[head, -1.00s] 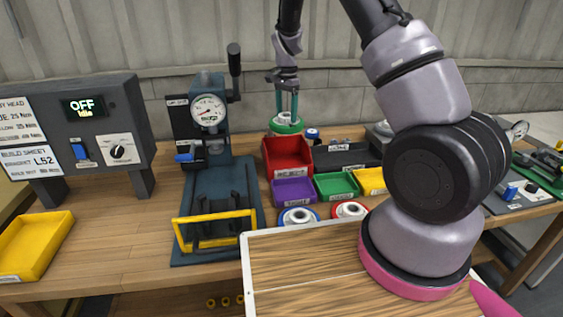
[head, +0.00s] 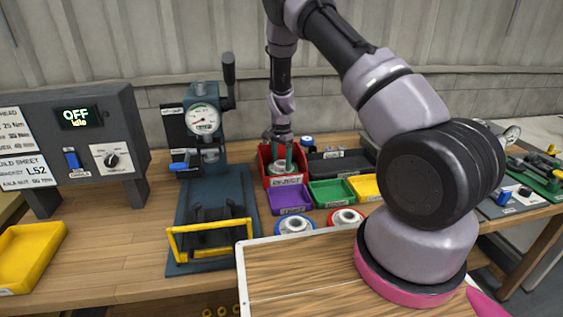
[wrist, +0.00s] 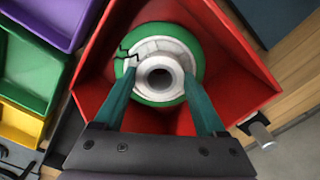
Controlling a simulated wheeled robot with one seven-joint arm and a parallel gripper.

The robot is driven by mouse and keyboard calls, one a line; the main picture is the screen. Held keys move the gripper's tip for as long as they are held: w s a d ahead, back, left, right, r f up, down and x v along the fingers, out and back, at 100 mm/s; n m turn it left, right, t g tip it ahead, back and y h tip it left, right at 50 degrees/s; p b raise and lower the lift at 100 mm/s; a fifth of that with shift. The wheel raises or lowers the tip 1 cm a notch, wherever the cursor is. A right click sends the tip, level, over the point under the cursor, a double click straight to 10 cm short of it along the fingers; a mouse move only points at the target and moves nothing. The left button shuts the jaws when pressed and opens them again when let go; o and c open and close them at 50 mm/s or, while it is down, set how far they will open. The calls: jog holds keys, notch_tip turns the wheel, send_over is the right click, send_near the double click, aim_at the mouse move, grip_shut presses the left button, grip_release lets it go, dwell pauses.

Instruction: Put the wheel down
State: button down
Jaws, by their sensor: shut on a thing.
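The wheel (wrist: 193,50) has a green outer ring and a pale metal hub with a central hole. A dark jagged crack runs across the hub's left side in the wrist view. My gripper (wrist: 165,75) is shut on the hub with one teal finger on each side. The wheel is in or just over the red reject bin (wrist: 240,62); I cannot tell if it touches the floor. In the head view my gripper (head: 289,160) reaches down into the red bin (head: 268,168), and the wheel is mostly hidden by the fingers and bin.
Purple (head: 290,197), green (head: 332,193) and yellow (head: 364,187) bins stand in front of the red one. Blue-ringed (head: 295,226) and red-ringed (head: 345,218) wheels sit nearer. A press (head: 207,180) with a yellow guard stands left; a dark tray (head: 340,163) lies right.

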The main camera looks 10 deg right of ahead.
jog(key=shift+f, duration=0.15)
grip_release()
jog(key=s+d+r+n+t+y, duration=0.1)
jog(key=s+r, duration=0.3)
jog(key=r, duration=0.8)
jog(key=s+d+r+n+t, duration=0.1)
jog(key=s+r, duration=0.2)
jog(key=r, duration=0.9)
jog(key=s+d+r+t+y, duration=0.1)
jog(key=s+r, duration=0.3)
jog(key=r, duration=0.8)
jog(key=s+d+r+n+t, duration=0.1)
jog(key=s+r, duration=0.4)
jog(key=s, duration=0.6)
jog(key=s+d+r+n+t, duration=0.1)
jog(key=s+r+n+t, duration=0.2)
jog(key=s, duration=0.9)
jog(key=shift+d+r+n, duration=0.4)
jog(key=shift+r+n, duration=0.1)
jog(key=shift+r, duration=0.5)
